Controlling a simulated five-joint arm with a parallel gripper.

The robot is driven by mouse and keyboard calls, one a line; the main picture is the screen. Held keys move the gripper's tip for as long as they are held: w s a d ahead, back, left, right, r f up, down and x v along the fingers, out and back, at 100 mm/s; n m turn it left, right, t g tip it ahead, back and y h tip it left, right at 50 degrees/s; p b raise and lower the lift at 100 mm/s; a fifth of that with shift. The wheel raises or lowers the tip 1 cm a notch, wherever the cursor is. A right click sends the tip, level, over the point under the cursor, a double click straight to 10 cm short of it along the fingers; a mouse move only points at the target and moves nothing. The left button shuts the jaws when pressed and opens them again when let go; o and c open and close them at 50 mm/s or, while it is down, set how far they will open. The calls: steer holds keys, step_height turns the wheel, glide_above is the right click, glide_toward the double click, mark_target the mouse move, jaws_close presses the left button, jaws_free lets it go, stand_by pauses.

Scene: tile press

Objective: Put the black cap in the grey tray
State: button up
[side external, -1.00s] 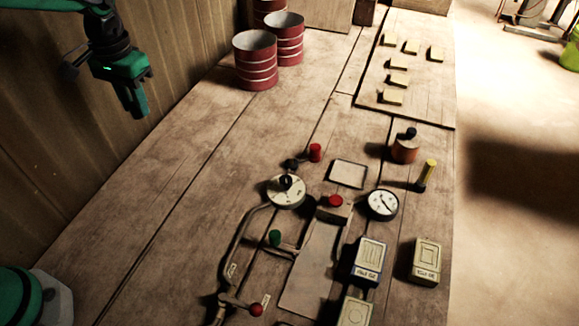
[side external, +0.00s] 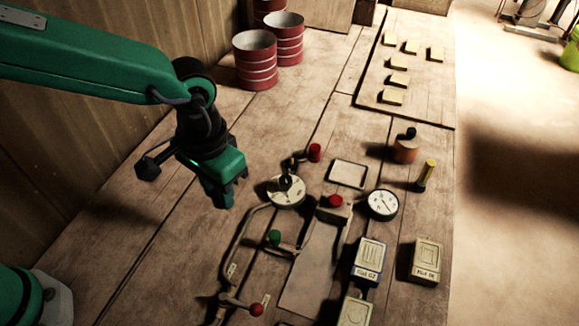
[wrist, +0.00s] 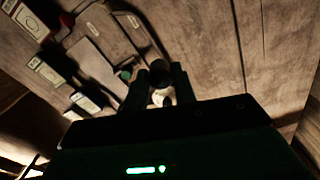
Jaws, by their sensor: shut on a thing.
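My gripper (side external: 224,198) hangs above the planks at the left of the side view, pointing down, left of the white round dial (side external: 290,195). In the wrist view its two fingers (wrist: 160,78) are shut on a dark round thing, which I take as the black cap (wrist: 160,73). The cap is hard to make out in the side view. The shallow grey tray (side external: 348,174) lies flat on the table, right of the gripper, and looks empty.
A red cap (side external: 315,152) stands just left of the tray. A red-knobbed block (side external: 335,205), a gauge (side external: 383,204) and an orange-brown pot (side external: 404,151) are close around it. Bare planks lie left.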

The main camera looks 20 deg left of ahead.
steer(key=s+d+f+m, duration=0.1)
steer(key=s+d, duration=0.5)
steer(key=s, duration=0.2)
steer(key=shift+d+f, duration=0.4)
steer(key=shift+w+f, duration=0.1)
glide_above(254, 232)
step_height(254, 232, down, 7)
steer(key=shift+r, duration=0.1)
steer(key=shift+f, duration=2)
steer(key=shift+f, duration=0.1)
steer(key=o, duration=0.9)
